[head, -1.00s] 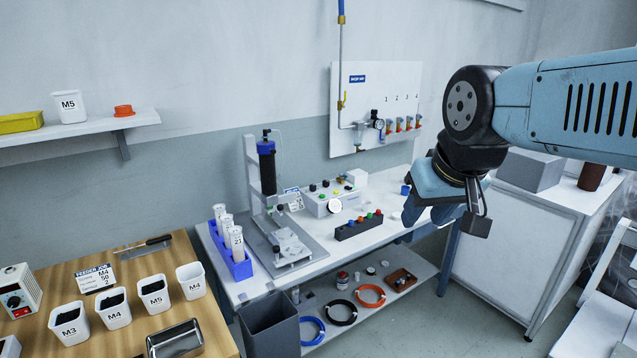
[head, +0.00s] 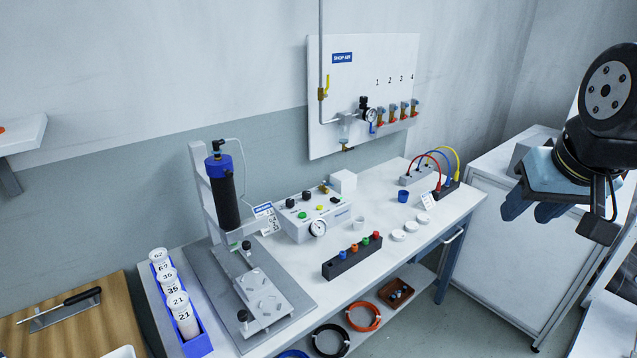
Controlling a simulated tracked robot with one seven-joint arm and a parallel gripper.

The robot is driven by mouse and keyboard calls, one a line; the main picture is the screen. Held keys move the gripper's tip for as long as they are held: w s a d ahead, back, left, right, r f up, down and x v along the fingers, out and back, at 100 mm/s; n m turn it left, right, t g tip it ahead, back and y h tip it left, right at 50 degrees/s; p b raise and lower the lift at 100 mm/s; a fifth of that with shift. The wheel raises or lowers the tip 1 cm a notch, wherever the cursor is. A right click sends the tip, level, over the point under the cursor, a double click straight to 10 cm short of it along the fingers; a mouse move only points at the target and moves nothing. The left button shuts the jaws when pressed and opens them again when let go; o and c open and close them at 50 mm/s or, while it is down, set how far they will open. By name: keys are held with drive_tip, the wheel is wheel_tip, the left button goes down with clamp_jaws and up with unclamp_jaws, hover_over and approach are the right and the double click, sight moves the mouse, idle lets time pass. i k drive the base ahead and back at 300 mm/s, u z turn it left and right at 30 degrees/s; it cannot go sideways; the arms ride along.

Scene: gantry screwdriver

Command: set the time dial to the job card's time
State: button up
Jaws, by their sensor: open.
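A grey-white control box (head: 312,218) stands on the white workbench. Its top carries several small black, green and yellow controls, and a round gauge (head: 318,229) is on its front. I cannot tell which control is the time dial. A small white card with a blue header (head: 264,212) stands at the box's left end, its text too small to read.
A dispensing stand with a dark cylinder (head: 225,200) is left of the box. A blue rack (head: 193,342) of numbered tubes is at front left. A dark block (head: 351,262) with coloured pegs lies in front of the box. A pneumatic panel (head: 352,85) hangs behind.

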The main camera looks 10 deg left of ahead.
sight(289, 202)
drive_tip(key=u, duration=0.1)
drive_tip(key=i, duration=0.75)
drive_tip(key=u, duration=0.8)
drive_tip(key=i, duration=0.35)
drive_tip(key=u, duration=0.3)
